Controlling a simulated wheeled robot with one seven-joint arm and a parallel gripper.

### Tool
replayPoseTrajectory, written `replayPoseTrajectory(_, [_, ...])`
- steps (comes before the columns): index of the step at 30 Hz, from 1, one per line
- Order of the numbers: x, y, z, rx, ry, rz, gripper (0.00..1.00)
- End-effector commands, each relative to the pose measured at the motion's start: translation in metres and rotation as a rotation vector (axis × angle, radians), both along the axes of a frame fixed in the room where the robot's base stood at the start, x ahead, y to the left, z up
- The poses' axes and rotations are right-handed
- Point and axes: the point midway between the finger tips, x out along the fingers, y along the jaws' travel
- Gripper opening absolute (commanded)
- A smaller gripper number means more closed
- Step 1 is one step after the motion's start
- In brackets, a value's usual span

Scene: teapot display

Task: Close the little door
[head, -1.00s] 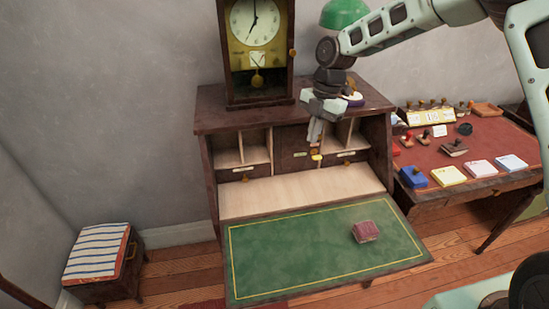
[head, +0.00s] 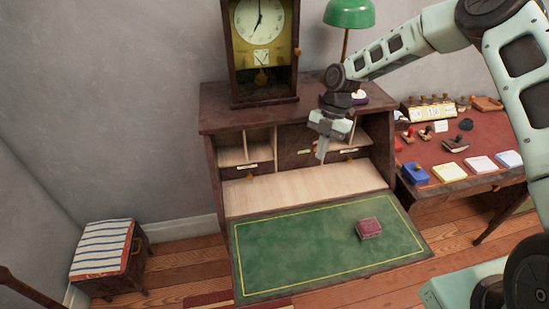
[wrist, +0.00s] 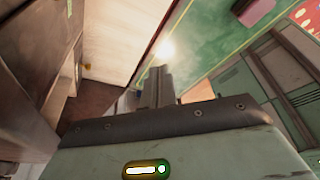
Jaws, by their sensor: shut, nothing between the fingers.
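The little door (head: 293,143) is a dark wooden panel with a pale label, in the middle of the writing desk's row of pigeonholes. In the head view it looks nearly flush with the desk front, but my gripper hides its right side, so I cannot tell whether it is fully shut. My gripper (head: 321,157) hangs in front of the door's right part, fingers down, shut and empty. I cannot tell if it touches the door. In the wrist view the shut fingers (wrist: 157,85) stand over the pale desk floor and green surface, with dark woodwork at left.
The writing desk's green-topped flap (head: 290,255) is folded down and carries a small maroon box (head: 368,228). A clock (head: 262,50) and green lamp (head: 348,14) stand on top. A table (head: 455,175) with stamps and pads is at right, a striped stool (head: 103,250) at left.

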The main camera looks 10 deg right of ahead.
Motion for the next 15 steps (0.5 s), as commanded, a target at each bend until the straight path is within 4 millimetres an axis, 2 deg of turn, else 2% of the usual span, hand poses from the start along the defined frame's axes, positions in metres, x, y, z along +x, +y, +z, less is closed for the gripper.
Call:
replayPoseTrajectory(1, [-0.008, 0.012, 0.001, 0.001, 0.004, 0.009, 0.00])
replayPoseTrajectory(6, [-0.023, 0.036, 0.000, 0.000, 0.001, 0.010, 0.00])
replayPoseTrajectory(15, [-0.039, 0.091, -0.001, -0.001, -0.001, -0.350, 0.00])
